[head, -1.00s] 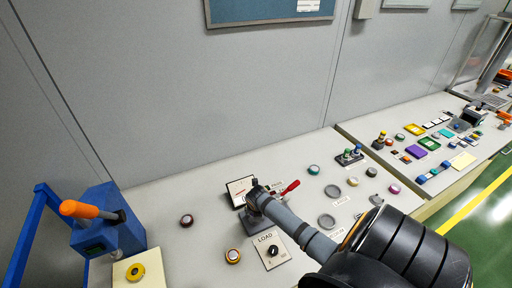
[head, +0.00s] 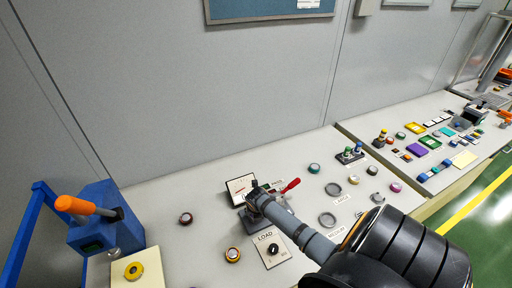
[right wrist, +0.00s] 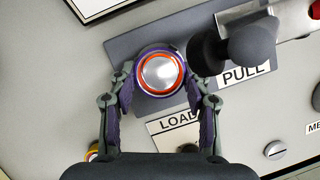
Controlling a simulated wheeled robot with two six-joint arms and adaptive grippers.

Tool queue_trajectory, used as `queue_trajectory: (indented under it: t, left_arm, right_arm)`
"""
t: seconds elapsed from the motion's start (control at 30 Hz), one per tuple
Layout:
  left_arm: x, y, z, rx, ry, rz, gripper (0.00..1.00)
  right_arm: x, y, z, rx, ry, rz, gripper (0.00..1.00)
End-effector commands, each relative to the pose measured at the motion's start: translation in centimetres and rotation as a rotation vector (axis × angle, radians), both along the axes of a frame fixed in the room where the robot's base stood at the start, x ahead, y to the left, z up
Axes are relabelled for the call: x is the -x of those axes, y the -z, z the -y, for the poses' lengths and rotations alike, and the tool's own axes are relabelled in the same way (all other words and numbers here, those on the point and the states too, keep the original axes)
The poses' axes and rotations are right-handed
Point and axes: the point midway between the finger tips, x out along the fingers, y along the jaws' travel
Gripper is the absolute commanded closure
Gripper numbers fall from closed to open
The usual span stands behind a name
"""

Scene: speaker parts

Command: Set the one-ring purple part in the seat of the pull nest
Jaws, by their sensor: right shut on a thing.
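My right gripper (right wrist: 160,90) is shut on a round part (right wrist: 160,72) with a silver top, one orange ring and a purple outer edge. In the right wrist view, the part is over the grey plate of the pull nest (right wrist: 128,45), beside its dark round knob and the PULL label. I cannot tell whether the part touches the seat, which is hidden under it. In the head view, my right gripper (head: 254,205) is at the nest, by its red handle (head: 290,186), and the arm hides much of the nest. My left gripper is not in view.
A LOAD card (head: 269,262) with a black knob lies in front of the nest. A gauge panel (head: 239,188) stands behind. A blue press with an orange handle (head: 75,205) is at the left. Several round parts and grey rings lie to the right.

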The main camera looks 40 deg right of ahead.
Motion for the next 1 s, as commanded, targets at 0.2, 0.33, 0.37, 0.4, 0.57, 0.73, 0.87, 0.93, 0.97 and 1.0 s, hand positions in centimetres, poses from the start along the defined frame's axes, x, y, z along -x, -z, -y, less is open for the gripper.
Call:
queue_trajectory:
  t: [0.2,0.33,0.37,0.4,0.57,0.73,0.87,0.93,0.97,1.0]
  left_arm:
    - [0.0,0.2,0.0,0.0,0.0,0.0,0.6]
    - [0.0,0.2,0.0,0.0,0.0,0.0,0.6]
    - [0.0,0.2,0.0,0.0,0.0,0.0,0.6]
    - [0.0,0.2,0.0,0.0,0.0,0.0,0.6]
    - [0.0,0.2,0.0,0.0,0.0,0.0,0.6]
    - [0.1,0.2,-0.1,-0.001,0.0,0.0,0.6]
    - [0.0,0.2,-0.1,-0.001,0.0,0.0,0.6]
    - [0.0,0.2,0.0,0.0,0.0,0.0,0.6]
    - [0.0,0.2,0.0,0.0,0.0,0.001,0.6]
    - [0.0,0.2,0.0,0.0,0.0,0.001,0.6]
  right_arm:
    - [-0.1,0.3,0.0,0.001,0.0,0.002,0.48]
    - [-0.1,0.3,0.0,0.001,0.0,0.002,0.31]
    - [-0.1,0.3,0.0,0.001,0.0,0.002,0.27]
    - [-0.1,0.3,0.0,0.0,0.0,0.001,0.24]
    - [0.0,0.3,0.0,0.001,0.0,0.001,0.24]
    - [0.1,0.1,0.0,0.001,-0.001,-0.001,0.24]
    - [0.6,-1.6,-0.4,0.002,-0.002,0.002,0.24]
    - [1.1,-3.2,-0.9,0.002,-0.004,0.004,0.24]
    - [1.3,-4.0,-1.0,0.002,-0.004,0.003,0.24]
    - [1.6,-4.9,-1.3,0.003,-0.003,0.004,0.24]
